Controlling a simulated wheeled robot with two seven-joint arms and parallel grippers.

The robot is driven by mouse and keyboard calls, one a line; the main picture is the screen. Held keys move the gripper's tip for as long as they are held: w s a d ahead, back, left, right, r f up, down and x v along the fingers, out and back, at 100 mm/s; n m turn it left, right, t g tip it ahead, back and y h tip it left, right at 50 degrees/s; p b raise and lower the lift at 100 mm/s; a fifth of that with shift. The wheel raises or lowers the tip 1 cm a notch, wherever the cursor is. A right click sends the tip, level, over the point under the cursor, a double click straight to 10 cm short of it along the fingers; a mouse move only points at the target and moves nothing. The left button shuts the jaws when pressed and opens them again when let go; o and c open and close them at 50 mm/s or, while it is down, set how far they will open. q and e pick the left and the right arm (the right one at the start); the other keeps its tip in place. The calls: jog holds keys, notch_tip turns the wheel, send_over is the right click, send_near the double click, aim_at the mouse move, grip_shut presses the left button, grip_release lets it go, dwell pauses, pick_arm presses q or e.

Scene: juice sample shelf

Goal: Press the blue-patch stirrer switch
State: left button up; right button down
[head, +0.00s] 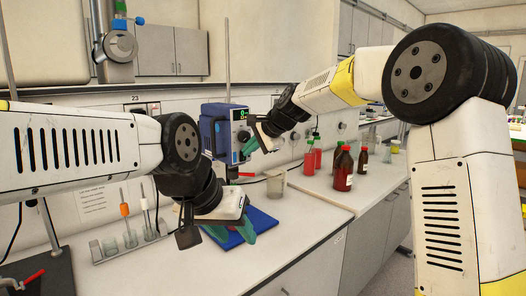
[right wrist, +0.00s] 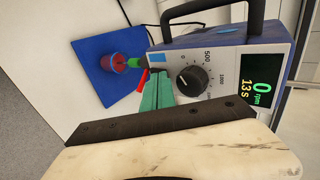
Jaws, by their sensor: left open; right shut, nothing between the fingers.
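The blue-and-grey stirrer (head: 222,132) stands at the back of the bench. In the right wrist view its face has a dial (right wrist: 192,80), a display (right wrist: 262,92) reading 0 rpm and 13 s, and a blue patch (right wrist: 157,57). A red lever (right wrist: 144,78) shows near the patch; it also shows in the head view (head: 246,174). My right gripper (right wrist: 157,92) is shut and empty, its green fingers in front of the stirrer's face beside the lever; I cannot tell whether they touch. My left gripper (head: 232,231) is open over the blue mat (head: 262,221).
A tube rack (head: 130,245) stands at left. The bench's front right is clear.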

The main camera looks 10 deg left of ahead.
jog(key=shift+w+a+r, duration=0.15)
jog(key=shift+w+a, duration=0.1)
jog(key=shift+a, duration=0.1)
jog(key=shift+r, duration=0.15)
